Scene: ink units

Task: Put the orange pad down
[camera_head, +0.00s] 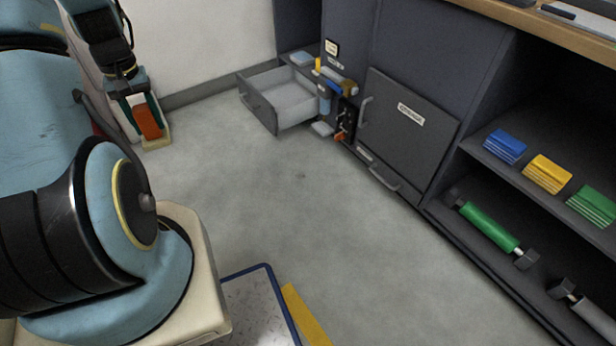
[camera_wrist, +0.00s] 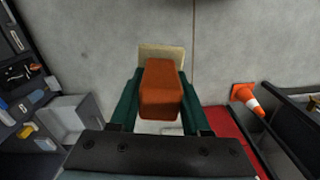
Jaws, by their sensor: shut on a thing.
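The orange pad (camera_head: 148,122) is held by my gripper (camera_head: 144,112) at the upper left of the head view. In the wrist view the pad (camera_wrist: 162,90) sits between the two dark green fingers of my gripper (camera_wrist: 161,98), which are shut on it. A beige, flat-looking piece (camera_wrist: 162,54) shows just past the pad's far end; it also shows below the pad in the head view (camera_head: 158,141). I cannot tell whether the pad touches it. The pad's sides are partly hidden by the fingers.
An open grey drawer (camera_head: 262,108) juts out from the dark cabinets. Blue (camera_head: 505,146), yellow (camera_head: 547,173) and green (camera_head: 592,205) stacks sit on the right shelf. An orange-white cone (camera_wrist: 247,99) stands near a red surface (camera_wrist: 232,124). The middle floor is clear.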

